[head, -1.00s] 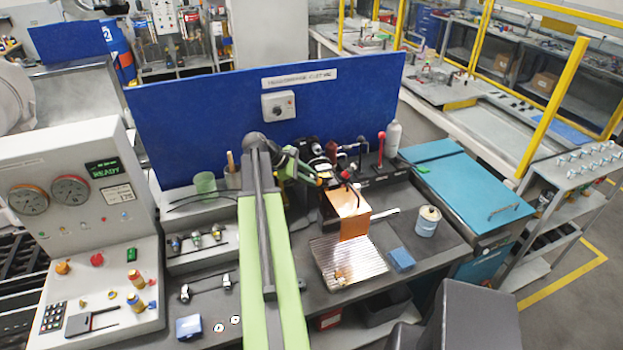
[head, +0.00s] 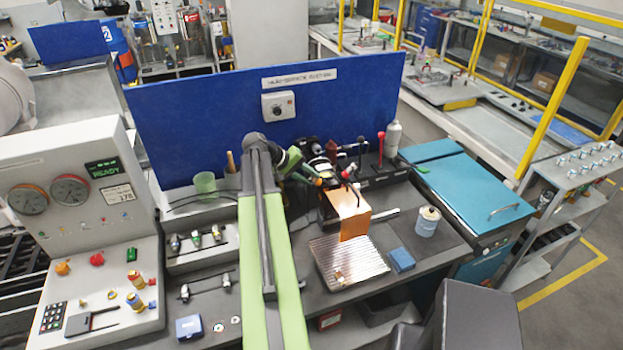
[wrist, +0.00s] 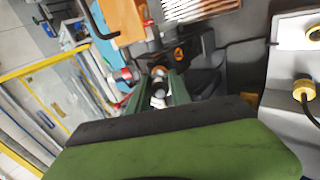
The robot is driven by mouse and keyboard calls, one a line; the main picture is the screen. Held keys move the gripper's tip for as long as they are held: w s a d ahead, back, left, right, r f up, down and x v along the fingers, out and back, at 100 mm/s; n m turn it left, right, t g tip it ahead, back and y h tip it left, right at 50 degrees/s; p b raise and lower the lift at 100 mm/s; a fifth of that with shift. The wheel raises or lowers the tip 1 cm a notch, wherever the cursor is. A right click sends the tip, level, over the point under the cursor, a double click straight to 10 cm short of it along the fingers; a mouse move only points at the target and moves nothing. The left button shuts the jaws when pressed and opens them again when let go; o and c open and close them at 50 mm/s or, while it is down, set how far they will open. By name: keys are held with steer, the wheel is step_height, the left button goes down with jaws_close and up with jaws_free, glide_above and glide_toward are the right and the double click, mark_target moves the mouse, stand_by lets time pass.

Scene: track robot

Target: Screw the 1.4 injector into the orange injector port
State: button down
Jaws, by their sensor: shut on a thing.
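My gripper (wrist: 159,92) is in the middle of the wrist view, its two green fingers shut on a small silver-white piece (wrist: 159,86), which I take to be the injector. Its label is unreadable. In the head view my gripper (head: 316,181) reaches right from the arm's bend, just above and left of the orange block (head: 352,214). The orange block also shows in the wrist view (wrist: 122,22), up and left of the fingers. A small orange part (wrist: 179,52) lies just beyond the fingertips among dark parts. I cannot tell whether it is the port or whether the held piece touches anything.
A ribbed metal plate (head: 345,262) lies in front of the orange block. A blue block (head: 402,260) and a can (head: 427,222) stand to its right. A rack with several small fittings (head: 196,250) is left of my arm. A blue panel (head: 200,110) closes the back.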

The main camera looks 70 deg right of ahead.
steer(key=m, duration=0.9)
steer(key=shift+m, duration=1.2)
steer(key=m, duration=0.6)
steer(key=shift+f+m, duration=0.1)
steer(key=shift+m, duration=0.2)
steer(key=m, duration=0.3)
steer(key=shift+m, duration=1.2)
